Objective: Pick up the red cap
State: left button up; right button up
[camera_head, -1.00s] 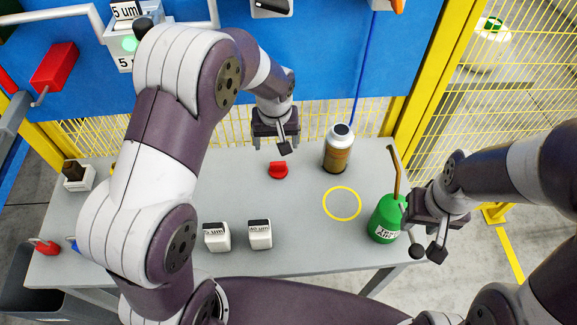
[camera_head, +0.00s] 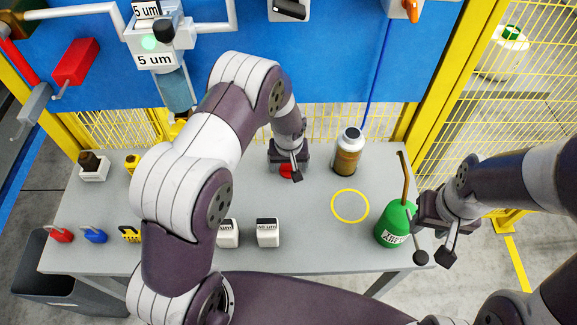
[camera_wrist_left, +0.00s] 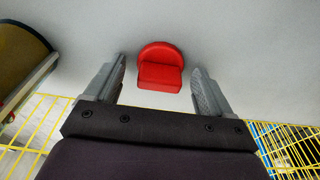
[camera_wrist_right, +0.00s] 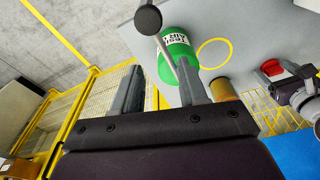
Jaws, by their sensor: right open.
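The red cap (camera_wrist_left: 160,66) lies on the grey table in the left wrist view, between the two fingers of my left gripper (camera_wrist_left: 160,85). The fingers are apart, with a gap on each side of the cap. In the head view the cap (camera_head: 286,171) is mostly hidden by my left gripper (camera_head: 291,172), which is low over it. My right gripper (camera_head: 433,243) is open at the table's right end, beside the green bottle (camera_head: 391,228). In the right wrist view its fingers (camera_wrist_right: 162,90) are apart, with the green bottle (camera_wrist_right: 177,50) beyond them.
A brown bottle with a grey top (camera_head: 347,152) stands right of my left gripper. A yellow ring (camera_head: 350,206) marks the table (camera_head: 320,230). White labelled blocks (camera_head: 267,232) stand in front. Red (camera_head: 61,234) and blue (camera_head: 95,235) items are at the left.

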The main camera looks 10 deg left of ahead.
pick_arm(q)
jog(key=c, duration=1)
jog(key=shift+r, duration=0.1)
jog(key=shift+c, duration=0.2)
